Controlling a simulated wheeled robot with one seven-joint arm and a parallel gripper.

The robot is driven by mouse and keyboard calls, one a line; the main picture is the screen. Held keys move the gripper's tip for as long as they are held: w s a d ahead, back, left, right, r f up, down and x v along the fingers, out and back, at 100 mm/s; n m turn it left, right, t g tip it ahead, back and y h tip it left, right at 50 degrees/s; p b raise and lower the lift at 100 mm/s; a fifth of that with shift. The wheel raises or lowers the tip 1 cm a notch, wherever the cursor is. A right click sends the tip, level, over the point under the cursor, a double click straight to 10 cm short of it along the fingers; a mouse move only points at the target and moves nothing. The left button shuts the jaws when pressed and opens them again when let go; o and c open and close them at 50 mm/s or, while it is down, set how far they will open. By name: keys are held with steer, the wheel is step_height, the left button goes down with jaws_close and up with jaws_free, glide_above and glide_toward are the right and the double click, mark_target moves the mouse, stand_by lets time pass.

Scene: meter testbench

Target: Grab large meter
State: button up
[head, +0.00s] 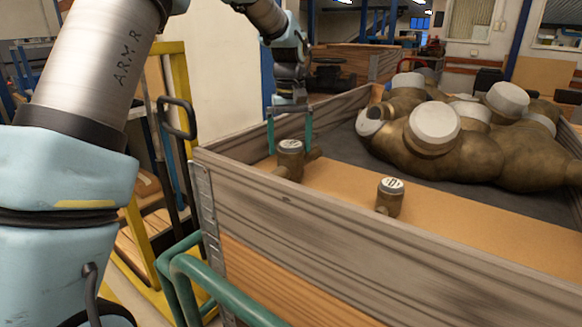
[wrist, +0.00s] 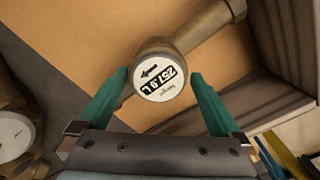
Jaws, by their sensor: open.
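Several large bronze meters with white caps lie heaped in the right part of the crate; the nearest large meter (head: 434,128) faces up. My gripper (head: 290,148) is open at the left smaller meter. In the wrist view, the smaller meter's dial (wrist: 160,77) appears between the two green fingertips (wrist: 158,80), with a gap on each side. I cannot tell whether they touch it. My gripper is well left of the large meters.
A wooden crate wall (head: 330,215) runs along the front, with a metal corner bracket at its left end. A green tube rail (head: 200,270) and a yellow frame (head: 180,90) stand left of it. Board between the smaller meters is bare. Another meter (wrist: 12,130) shows at the wrist view's left edge.

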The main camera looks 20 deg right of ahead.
mark_target(291, 164)
steer(key=shift+s+f+p, duration=0.15)
steer(key=shift+f+p, duration=0.85)
steer(key=shift+f, duration=2.1)
steer(key=shift+c, duration=0.2)
jaws_close()
steer(key=shift+d+r, duration=0.1)
steer(key=shift+r, duration=0.05)
